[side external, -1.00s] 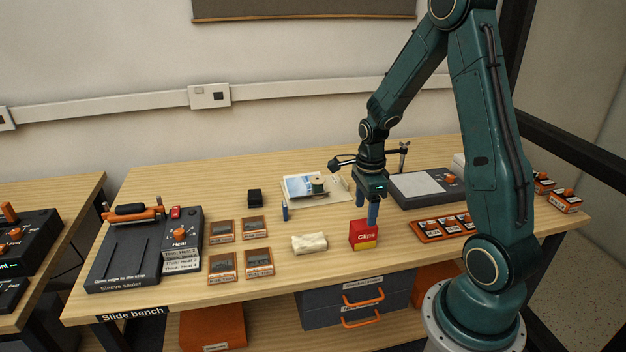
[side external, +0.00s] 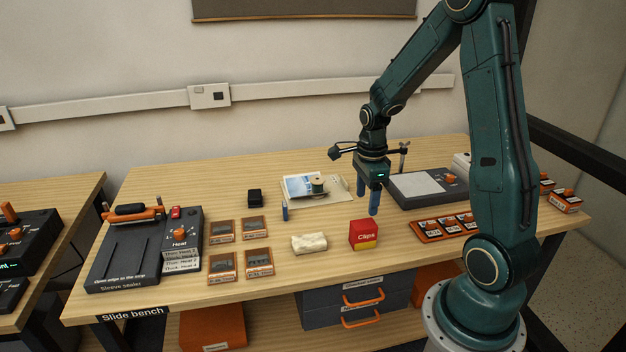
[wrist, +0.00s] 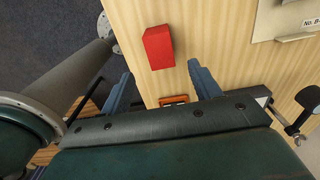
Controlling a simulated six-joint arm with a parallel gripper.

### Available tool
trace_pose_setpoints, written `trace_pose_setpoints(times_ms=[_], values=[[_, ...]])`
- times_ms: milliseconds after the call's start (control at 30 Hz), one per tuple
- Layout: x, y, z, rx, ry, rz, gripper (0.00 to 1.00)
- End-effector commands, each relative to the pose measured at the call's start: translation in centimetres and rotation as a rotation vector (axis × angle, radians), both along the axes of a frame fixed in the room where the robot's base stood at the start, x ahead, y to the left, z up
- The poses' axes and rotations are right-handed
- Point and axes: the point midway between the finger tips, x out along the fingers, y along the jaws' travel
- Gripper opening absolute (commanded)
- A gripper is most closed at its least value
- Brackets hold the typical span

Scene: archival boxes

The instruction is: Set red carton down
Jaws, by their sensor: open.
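The red carton (side external: 363,234), labelled "Clips" with a yellow lower band, stands upright on the wooden bench near its front edge. In the wrist view the red carton (wrist: 158,47) shows its plain red top, ahead of the fingers and apart from them. My gripper (side external: 367,203) is open and empty, with its blue fingers pointing down above the bench, behind and above the carton. In the wrist view my gripper (wrist: 160,82) has its two blue fingers spread wide with nothing between them.
A cream crumpled block (side external: 309,243) lies just left of the carton. An orange tray (side external: 428,237) of slides is to its right, with a dark panelled device (side external: 428,187) behind. Several framed slides (side external: 222,266) lie left. A thread spool (side external: 318,184) sits on papers behind.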

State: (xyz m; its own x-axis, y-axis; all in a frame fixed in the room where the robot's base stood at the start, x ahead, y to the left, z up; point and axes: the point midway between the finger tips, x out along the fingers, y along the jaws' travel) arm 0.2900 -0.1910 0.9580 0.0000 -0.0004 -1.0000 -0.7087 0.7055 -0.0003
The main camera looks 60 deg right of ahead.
Motion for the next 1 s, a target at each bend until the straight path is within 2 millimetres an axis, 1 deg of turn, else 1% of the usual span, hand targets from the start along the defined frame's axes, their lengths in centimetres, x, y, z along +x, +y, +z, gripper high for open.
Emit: trace_pose_setpoints(times_ms=[167, 267, 367, 467, 667, 800, 1000], values=[[0.1, 0.6, 0.9, -0.008, -0.013, 0.059, 0.62], [0.3, 1.4, 2.1, -0.02, -0.029, 0.147, 0.62], [0.3, 2.7, 3.7, -0.038, -0.051, 0.276, 0.62], [0.3, 4.2, 5.7, -0.063, -0.077, 0.437, 0.62], [-0.6, 7.8, 9.6, -0.125, -0.127, 0.795, 0.62], [-1.7, 10.1, 11.9, -0.177, -0.158, 1.046, 0.62], [-3.8, 13.3, 14.7, -0.265, -0.196, 1.401, 0.62]])
